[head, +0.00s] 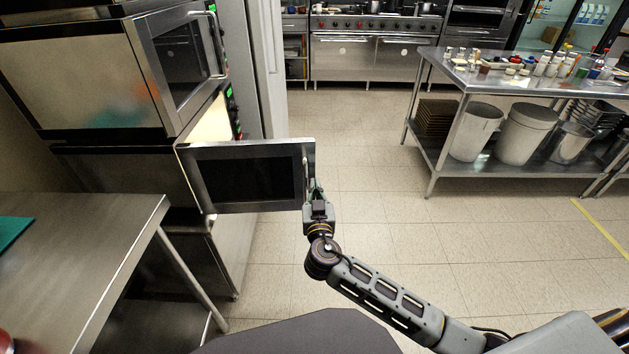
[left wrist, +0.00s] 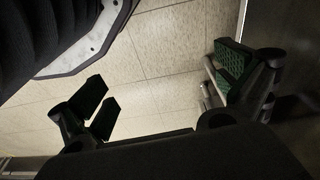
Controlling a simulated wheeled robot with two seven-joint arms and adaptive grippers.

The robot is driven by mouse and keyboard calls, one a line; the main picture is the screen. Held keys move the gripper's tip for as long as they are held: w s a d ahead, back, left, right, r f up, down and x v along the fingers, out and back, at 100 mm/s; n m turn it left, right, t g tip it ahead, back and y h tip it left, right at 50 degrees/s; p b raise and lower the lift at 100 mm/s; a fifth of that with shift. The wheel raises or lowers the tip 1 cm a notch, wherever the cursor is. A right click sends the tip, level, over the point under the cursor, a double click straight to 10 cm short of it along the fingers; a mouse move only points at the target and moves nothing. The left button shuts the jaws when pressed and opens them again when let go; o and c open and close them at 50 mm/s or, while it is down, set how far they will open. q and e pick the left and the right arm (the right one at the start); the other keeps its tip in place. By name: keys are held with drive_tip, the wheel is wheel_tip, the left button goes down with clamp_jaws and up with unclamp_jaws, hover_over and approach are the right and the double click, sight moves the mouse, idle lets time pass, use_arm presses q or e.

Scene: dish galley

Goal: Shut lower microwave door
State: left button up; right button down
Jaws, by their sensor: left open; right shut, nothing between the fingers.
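The lower microwave (head: 212,123) is on the left of the head view, its lit interior partly showing. Its door (head: 245,178) stands swung open toward me, with a dark window and a vertical handle (head: 305,165) at its free right edge. My right gripper (head: 316,190) is shut and empty at that free edge, beside the lower end of the handle. I cannot tell whether it touches the door. My left gripper (left wrist: 165,92) is open and empty in the left wrist view, with floor tiles behind it; it does not show in the head view.
Above is the upper microwave door (head: 180,60) with its own handle. A steel table (head: 75,245) stands at the front left. A steel worktable (head: 500,80) with bottles on top and white bins below stands at the right. The tiled floor between is clear.

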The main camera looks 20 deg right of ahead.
sight(314, 176)
use_arm(q)
drive_tip(key=shift+s+a+f+p, duration=0.1)
drive_tip(key=shift+a+f+p, duration=0.1)
drive_tip(key=shift+f, duration=0.55)
drive_tip(key=shift+s+a+f+p, duration=0.1)
drive_tip(key=shift+a+f+p, duration=0.1)
drive_tip(key=shift+f, duration=0.5)
use_arm(e)
drive_tip(key=shift+w+d, duration=0.15)
drive_tip(key=shift+w, duration=0.65)
drive_tip(key=shift+w+d, duration=0.15)
drive_tip(key=shift+w, duration=0.65)
drive_tip(key=shift+w+d, duration=0.1)
drive_tip(key=shift+w, duration=0.05)
